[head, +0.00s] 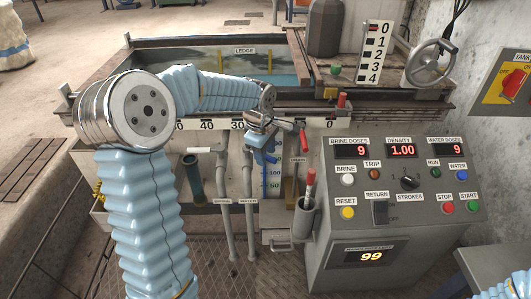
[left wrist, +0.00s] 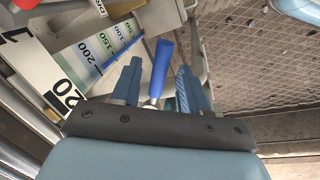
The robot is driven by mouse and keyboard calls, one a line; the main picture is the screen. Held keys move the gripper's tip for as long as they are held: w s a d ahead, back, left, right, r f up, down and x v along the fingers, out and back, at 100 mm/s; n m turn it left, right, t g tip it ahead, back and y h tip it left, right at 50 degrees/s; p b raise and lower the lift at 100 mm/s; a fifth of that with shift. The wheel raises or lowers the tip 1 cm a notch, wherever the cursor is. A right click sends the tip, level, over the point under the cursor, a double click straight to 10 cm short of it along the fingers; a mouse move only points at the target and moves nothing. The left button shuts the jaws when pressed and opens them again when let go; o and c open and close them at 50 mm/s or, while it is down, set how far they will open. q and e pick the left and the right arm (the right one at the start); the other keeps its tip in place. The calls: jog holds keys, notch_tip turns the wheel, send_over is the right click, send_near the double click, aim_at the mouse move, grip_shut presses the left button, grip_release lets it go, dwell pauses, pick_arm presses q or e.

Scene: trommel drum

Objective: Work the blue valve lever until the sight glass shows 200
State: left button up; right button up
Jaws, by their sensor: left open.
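My left gripper (head: 262,150) is in front of the tank, just above the sight glass scale (head: 271,182). In the left wrist view the gripper (left wrist: 157,78) is open, its two fingers apart on either side of the blue valve lever (left wrist: 162,62). I cannot tell whether either finger touches the lever. The sight glass scale also shows in the left wrist view (left wrist: 105,42), with marks including 200, 150 and 100. The liquid level in it is not clear. In the head view the gripper hides most of the lever and the top of the scale. My right gripper is not in view.
A red-handled lever (head: 303,138) is close right of the gripper. A red-gripped tool stands in a grey cup (head: 304,218). The control console (head: 390,215) shows 9, 1.00, 9 and 99. A handwheel (head: 430,62) is at the upper right.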

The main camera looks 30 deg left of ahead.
pick_arm(q)
grip_shut()
dwell(0.3)
jog(key=shift+w, duration=0.1)
jog(key=shift+w+a+n+y, duration=0.1)
jog(key=shift+w+n+y, duration=0.1)
jog(key=shift+w+n, duration=0.65)
jog(key=shift+w+a+n+y, duration=0.2)
jog(key=shift+w+n, duration=0.2)
jog(key=shift+n, duration=0.95)
jog(key=shift+w+a+n+y, duration=0.1)
jog(key=shift+w+n+y, duration=0.1)
jog(key=shift+w+n, duration=0.65)
jog(key=shift+s+n, duration=0.25)
jog(key=shift+n, duration=0.1)
grip_release()
